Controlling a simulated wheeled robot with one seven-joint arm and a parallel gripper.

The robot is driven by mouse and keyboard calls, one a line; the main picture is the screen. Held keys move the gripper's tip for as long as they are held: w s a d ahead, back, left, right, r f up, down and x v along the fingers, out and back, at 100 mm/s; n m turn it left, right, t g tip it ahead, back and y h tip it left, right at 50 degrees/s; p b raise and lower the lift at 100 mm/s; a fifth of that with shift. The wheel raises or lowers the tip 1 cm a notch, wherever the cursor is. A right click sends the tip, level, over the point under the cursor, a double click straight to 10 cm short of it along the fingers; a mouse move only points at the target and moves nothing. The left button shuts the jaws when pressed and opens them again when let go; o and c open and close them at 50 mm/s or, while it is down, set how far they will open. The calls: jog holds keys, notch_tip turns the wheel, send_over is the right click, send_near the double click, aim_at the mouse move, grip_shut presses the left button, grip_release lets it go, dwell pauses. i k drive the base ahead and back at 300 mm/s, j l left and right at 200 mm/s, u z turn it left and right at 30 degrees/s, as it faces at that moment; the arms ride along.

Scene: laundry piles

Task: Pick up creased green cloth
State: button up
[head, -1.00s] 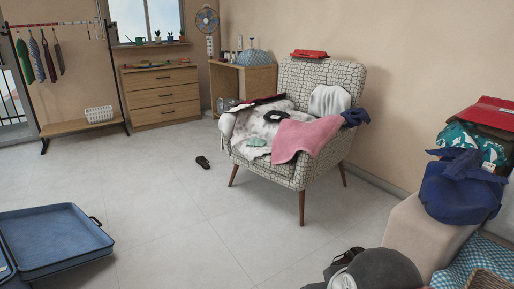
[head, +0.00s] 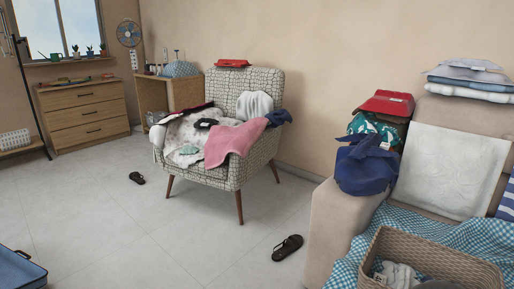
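A small pale green cloth (head: 188,150) lies crumpled on the seat of the patterned armchair (head: 262,91), on top of a white spotted cloth (head: 185,131). A teal-green cloth with white marks (head: 372,128) sits in a pile on the arm of the sofa at right, under a red folded item (head: 388,103) and above a dark blue bundle (head: 362,170). I cannot tell for certain which one the task names. My gripper is not in view.
A pink cloth (head: 232,142) hangs over the armchair's front. A wicker basket (head: 440,262) stands on the sofa (head: 335,225). Sandals lie on the floor (head: 287,248). A blue suitcase (head: 20,272) is at lower left. The floor before the armchair is otherwise clear.

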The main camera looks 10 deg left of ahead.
aim_at(187, 150)
jog(key=i+j+z, duration=0.3)
jog(key=j+z, duration=0.25)
jog(key=i+j+z, duration=0.3)
jog(key=j, duration=0.15)
jog(key=j+z, duration=0.25)
jog(key=i+j, duration=0.1)
jog(key=j, duration=0.55)
jog(key=i+j, duration=0.1)
jog(key=j, duration=0.55)
jog(key=i+j, duration=0.15)
jog(key=j, duration=0.45)
jog(key=i+j, duration=0.1)
jog(key=j, duration=0.55)
jog(key=i+j, duration=0.1)
jog(key=j, duration=0.55)
jog(key=i+j, duration=0.1)
jog(key=j, duration=0.55)
jog(key=i+j, duration=0.15)
jog(key=j, duration=0.5)
jog(key=i+j, duration=0.1)
jog(key=j, duration=0.5)
